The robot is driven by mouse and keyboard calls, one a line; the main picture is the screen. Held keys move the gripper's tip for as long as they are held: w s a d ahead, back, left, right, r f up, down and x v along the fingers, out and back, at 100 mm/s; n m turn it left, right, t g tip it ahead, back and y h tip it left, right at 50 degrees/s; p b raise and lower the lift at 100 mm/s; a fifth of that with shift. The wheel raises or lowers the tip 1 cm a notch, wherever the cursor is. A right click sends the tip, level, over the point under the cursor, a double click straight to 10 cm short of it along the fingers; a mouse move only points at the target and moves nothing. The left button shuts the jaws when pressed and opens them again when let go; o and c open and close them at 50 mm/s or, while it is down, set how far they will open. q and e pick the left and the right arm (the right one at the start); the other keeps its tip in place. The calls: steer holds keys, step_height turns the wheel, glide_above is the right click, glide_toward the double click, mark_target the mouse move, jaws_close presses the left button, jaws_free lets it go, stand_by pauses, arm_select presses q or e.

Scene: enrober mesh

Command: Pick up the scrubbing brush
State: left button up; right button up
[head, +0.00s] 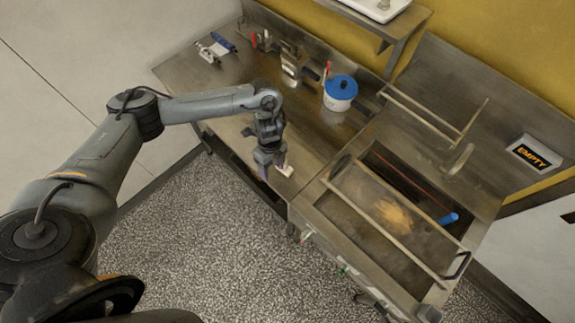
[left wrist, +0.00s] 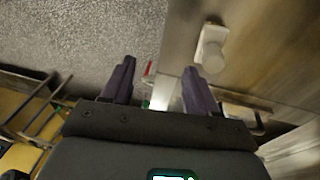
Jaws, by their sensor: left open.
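A small pale object (head: 285,171), which looks like the scrubbing brush, lies near the front edge of the steel table (head: 225,125). In the left wrist view it shows as a pale block with a rounded end (left wrist: 211,48), just right of the fingers. My left gripper (head: 272,167) points down beside it and partly hides it in the head view. The bristles cannot be made out. My right gripper is not in view.
A white pot with a blue lid (head: 340,92) and red-handled tools stand toward the back. A steel basin with bars across it (head: 400,225) is on the right, with a blue cylinder (head: 449,219) in it. The table left of my gripper is clear.

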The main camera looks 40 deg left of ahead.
arm_select(q)
steer(key=w+a+r+t, duration=0.2)
steer(key=w+r, duration=0.2)
steer(key=w, duration=0.2)
steer(key=shift+d+f, duration=0.3)
steer(key=shift+f, duration=1.35)
steer(key=shift+d+f, duration=0.35)
steer(key=shift+f, duration=1.25)
steer(key=shift+d+f, duration=0.3)
steer(key=shift+f, duration=1.35)
jaws_close()
steer(key=shift+r, duration=0.2)
